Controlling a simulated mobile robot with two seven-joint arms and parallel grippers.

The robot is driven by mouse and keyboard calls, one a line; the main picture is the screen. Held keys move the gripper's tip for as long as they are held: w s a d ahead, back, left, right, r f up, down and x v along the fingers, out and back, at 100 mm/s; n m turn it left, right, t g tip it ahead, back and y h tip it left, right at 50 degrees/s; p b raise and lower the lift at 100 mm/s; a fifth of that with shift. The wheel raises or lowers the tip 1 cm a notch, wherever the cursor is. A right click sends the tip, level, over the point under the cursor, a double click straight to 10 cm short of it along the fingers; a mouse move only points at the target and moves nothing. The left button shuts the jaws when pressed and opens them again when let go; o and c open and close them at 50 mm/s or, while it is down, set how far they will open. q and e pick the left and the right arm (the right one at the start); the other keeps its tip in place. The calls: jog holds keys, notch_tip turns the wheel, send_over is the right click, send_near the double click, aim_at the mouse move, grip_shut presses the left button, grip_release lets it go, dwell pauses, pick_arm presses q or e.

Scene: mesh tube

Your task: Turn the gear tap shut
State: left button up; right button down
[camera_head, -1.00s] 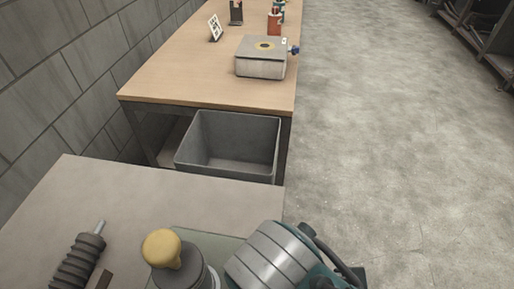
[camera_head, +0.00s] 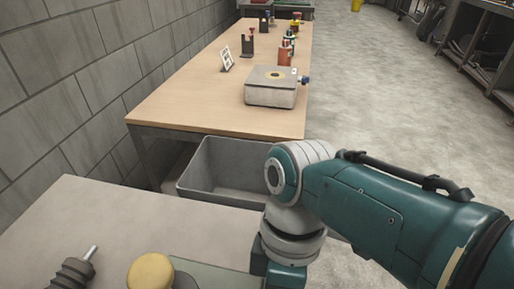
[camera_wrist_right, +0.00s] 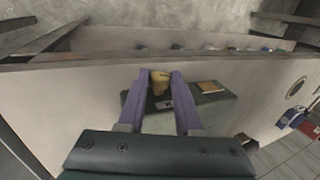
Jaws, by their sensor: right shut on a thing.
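A round yellow knob (camera_head: 150,272), which I take to be the gear tap's, shows at the bottom edge of the head view. In the right wrist view the yellow knob (camera_wrist_right: 160,84) stands above a dark green plate (camera_wrist_right: 205,98). My right gripper (camera_wrist_right: 161,74) has its two purple fingers on either side of the knob and is shut on it. The fingers hide parts of the knob's sides. In the head view my right arm comes in from the right; its gripper is out of sight.
A wooden table (camera_head: 195,92) holds a metal box (camera_head: 271,90), a sign and several small items. A block wall borders the left.

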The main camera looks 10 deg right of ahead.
dwell(0.3)
jog(key=c, duration=0.6)
grip_release()
jog(key=p+v, duration=0.3)
jog(key=v, duration=0.7)
jog(key=shift+d+p, duration=0.1)
jog(key=shift+p, duration=0.25)
